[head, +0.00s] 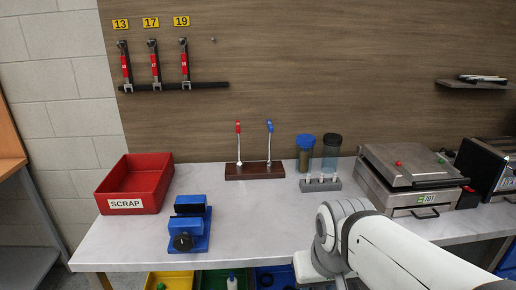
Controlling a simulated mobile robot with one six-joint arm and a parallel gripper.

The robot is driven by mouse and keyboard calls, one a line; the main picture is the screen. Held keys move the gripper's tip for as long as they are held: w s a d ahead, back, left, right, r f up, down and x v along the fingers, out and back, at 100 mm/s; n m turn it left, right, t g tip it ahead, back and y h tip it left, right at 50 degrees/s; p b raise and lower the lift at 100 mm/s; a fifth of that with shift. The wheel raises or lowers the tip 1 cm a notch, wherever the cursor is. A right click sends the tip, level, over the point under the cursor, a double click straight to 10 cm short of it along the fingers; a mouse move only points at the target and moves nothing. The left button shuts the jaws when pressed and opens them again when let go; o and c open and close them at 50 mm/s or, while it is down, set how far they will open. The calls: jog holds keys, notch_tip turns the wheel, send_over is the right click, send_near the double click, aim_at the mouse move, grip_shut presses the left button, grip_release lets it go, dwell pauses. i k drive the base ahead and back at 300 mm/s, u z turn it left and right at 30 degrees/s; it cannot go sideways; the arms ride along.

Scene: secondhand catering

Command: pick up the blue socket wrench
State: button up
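The blue-topped tool (269,142), which looks like the blue socket wrench, stands upright in a dark brown wooden block (247,176) near the back of the table. A similar red-topped tool (238,142) stands upright to its left in the same block. The lower ends of both tools meet the block; how deep they sit cannot be told. My white arm comes in from the lower right, in front of and to the right of the block. My gripper is out of view.
A red SCRAP bin (133,190) and a blue vise-like fixture (189,230) are at left. Wrenches (155,65) hang on the wall. The worktop (240,225) before the block is clear.

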aim_at(269, 163)
jog(key=u, duration=0.05)
jog(key=i, duration=1)
jog(key=z, duration=0.05)
